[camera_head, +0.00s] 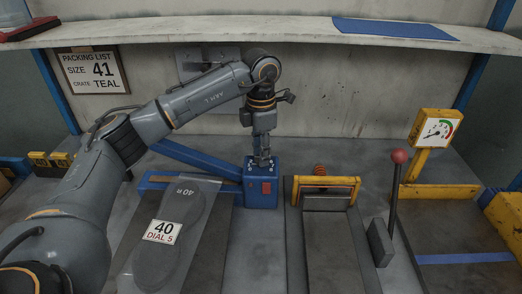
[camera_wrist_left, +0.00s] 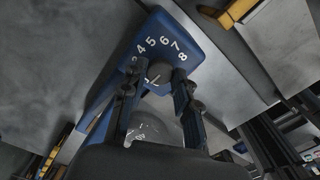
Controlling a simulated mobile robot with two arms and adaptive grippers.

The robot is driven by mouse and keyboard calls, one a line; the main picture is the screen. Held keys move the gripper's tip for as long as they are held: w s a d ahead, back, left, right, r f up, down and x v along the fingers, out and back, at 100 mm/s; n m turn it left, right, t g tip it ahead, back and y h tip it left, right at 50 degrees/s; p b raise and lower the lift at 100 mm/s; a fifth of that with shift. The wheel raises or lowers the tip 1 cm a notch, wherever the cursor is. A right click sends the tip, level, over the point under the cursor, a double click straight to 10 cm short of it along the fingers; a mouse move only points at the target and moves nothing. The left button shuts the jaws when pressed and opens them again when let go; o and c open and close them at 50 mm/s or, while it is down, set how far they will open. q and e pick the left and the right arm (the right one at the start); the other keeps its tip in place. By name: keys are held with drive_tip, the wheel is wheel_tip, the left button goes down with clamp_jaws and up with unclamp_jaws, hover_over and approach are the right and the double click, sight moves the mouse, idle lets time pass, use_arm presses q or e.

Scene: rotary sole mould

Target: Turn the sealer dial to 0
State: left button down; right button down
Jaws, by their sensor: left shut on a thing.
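The sealer is a blue box (camera_head: 262,190) with a red patch on its front, standing at mid-table in the head view. In the left wrist view its blue top (camera_wrist_left: 190,52) carries white numbers, with 4 to 8 clearest. A grey dial knob (camera_wrist_left: 160,72) sits in the middle of the number ring. My left gripper (camera_head: 262,158) points down over the box's top. Its two fingers (camera_wrist_left: 157,84) are closed on both sides of the knob. The knob's setting cannot be read, and the fingers hide part of the ring. My right gripper is not in view.
A clear bag with a grey sole (camera_head: 178,215), tagged "40 DIAL 5", lies left of the sealer. A yellow-framed press (camera_head: 325,185), a red-knobbed lever (camera_head: 398,157) and a yellow gauge (camera_head: 436,130) stand right. A sign (camera_head: 93,71) reads size 41, teal. A shelf (camera_head: 260,30) spans above.

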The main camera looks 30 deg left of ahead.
use_arm(q)
drive_tip(key=n, duration=0.6)
drive_tip(key=shift+r, duration=0.1)
drive_tip(key=shift+n, duration=0.4)
drive_tip(key=c, duration=1)
unclamp_jaws()
wheel_tip(320, 180, up, 12)
drive_tip(key=shift+s, duration=0.1)
